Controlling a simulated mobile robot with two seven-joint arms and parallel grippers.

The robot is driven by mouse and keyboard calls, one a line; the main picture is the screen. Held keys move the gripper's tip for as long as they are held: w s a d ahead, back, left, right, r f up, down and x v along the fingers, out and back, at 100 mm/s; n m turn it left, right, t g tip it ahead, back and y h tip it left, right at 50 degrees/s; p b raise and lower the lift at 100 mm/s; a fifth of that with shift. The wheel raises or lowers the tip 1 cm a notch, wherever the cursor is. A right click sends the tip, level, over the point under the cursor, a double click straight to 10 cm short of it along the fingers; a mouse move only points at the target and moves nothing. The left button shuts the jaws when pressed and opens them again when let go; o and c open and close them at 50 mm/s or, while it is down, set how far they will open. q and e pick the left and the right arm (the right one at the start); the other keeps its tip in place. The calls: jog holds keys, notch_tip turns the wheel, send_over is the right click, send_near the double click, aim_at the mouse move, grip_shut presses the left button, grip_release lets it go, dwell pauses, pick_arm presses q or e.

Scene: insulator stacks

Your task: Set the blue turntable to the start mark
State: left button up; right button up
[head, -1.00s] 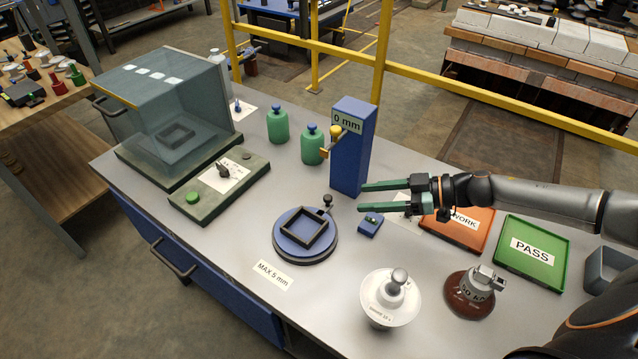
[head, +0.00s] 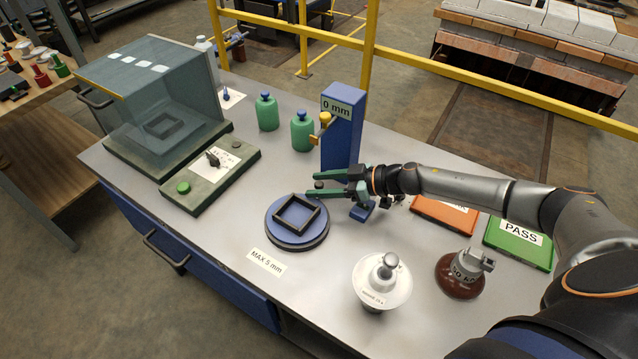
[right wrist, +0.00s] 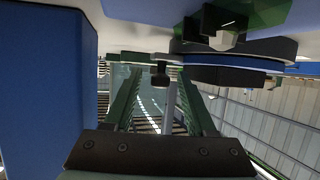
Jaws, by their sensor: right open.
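The blue turntable (head: 297,214) stands on the grey bench and carries a black square frame. A dark knob (head: 319,184) is at its back right edge. My right gripper (head: 312,186) is open at that edge, its green fingers either side of the knob from the right. In the right wrist view the knob (right wrist: 160,76) shows between the open fingers, with the turntable's rim (right wrist: 225,62) at the upper right. I cannot tell whether a finger touches the knob. The start mark cannot be made out. My left gripper is out of view.
A blue post (head: 341,135) reading 0 mm stands just behind my gripper. A white insulator (head: 382,285) and a brown one (head: 460,275) stand in front right. A control box (head: 210,180) is at left. Green bottles (head: 302,133) stand behind. The MAX 5 mm label (head: 265,261) lies in front.

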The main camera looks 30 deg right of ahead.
jog(key=shift+w+a+f, duration=0.1)
jog(key=shift+w+a, duration=0.05)
grip_shut()
dwell(0.4)
dwell(1.0)
